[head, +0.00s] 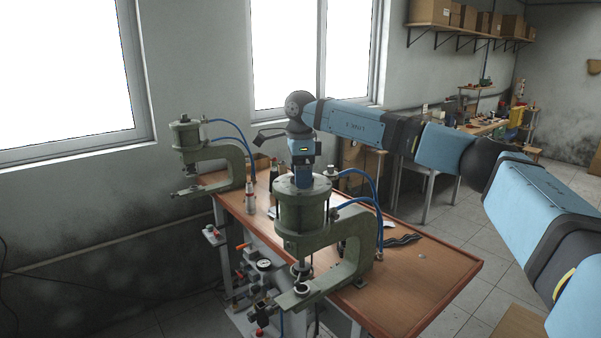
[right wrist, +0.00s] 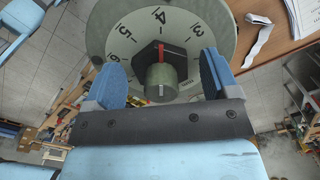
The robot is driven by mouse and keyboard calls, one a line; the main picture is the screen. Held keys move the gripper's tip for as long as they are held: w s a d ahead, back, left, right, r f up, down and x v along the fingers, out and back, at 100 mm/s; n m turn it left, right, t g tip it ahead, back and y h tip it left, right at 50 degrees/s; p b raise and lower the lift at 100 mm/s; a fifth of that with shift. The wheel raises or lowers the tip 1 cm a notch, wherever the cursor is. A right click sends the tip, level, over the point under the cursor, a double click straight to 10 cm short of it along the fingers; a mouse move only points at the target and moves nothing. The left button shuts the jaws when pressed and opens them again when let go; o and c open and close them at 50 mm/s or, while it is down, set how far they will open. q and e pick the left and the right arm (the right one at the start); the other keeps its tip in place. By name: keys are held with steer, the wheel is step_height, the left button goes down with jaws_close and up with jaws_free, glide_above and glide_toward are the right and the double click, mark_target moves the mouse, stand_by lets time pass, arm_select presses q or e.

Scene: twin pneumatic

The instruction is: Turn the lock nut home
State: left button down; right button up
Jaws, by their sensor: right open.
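The near green press cylinder (head: 306,212) stands on the wooden bench, and my right gripper (head: 303,178) is over its top, pointing down. In the right wrist view, a pale dial (right wrist: 120,30) with numbers about 3 to 6 lies under the fingers. A black hexagonal lock nut (right wrist: 142,57) with a red mark sits at the dial's middle. A round grey-green knob (right wrist: 161,80) with a white line stands over it. My right gripper's blue fingers (right wrist: 161,78) are open, one on each side of knob and nut, with visible gaps. My left gripper is out of view.
A second green press (head: 212,155) stands at the bench's far left. Blue air hoses (head: 378,225) loop beside the near press. Valves and a gauge (head: 264,265) sit at the front edge. The bench's right end (head: 440,280) is mostly clear.

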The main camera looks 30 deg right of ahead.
steer(key=c, duration=0.9)
steer(key=m, duration=0.5)
steer(key=shift+w+m, duration=0.1)
steer(key=shift+m, duration=0.3)
steer(key=m, duration=0.5)
steer(key=shift+d+r+m+p, duration=0.1)
steer(key=shift+d+m+p, duration=0.1)
steer(key=shift+m+p, duration=0.2)
steer(key=shift+w+m, duration=0.1)
steer(key=shift+m, duration=0.2)
steer(key=o, duration=0.9)
